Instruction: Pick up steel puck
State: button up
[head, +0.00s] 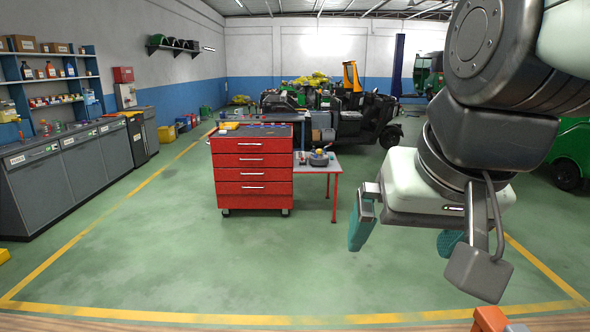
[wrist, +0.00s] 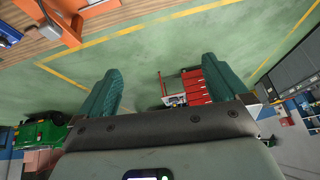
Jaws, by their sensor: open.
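I cannot make out a steel puck in either view. My gripper (head: 405,235) hangs in the air at the right of the head view, above the green floor. Its two teal fingers are wide apart with nothing between them. In the wrist view my gripper (wrist: 160,72) is also open and empty, facing the floor and a distant red cabinet.
An orange object (head: 490,319) stands on the bench at bottom right; orange (wrist: 98,20) and blue (wrist: 10,32) parts show in the wrist view. Farther off are a red tool cabinet (head: 253,175), grey counters (head: 75,165) and a vehicle (head: 365,120). The air around my gripper is clear.

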jog(key=shift+n, duration=0.6)
jog(key=s+f, duration=0.1)
jog(key=s+a+f, duration=0.1)
jog(key=s, duration=0.1)
jog(key=shift+s+f, duration=0.1)
jog(key=shift+s, duration=0.15)
jog(key=shift+c, duration=0.6)
jog(key=shift+s+f, duration=0.2)
jog(key=shift+s, duration=0.05)
jog(key=c, duration=0.4)
jog(key=shift+c, duration=0.2)
jog(key=shift+w, duration=0.1)
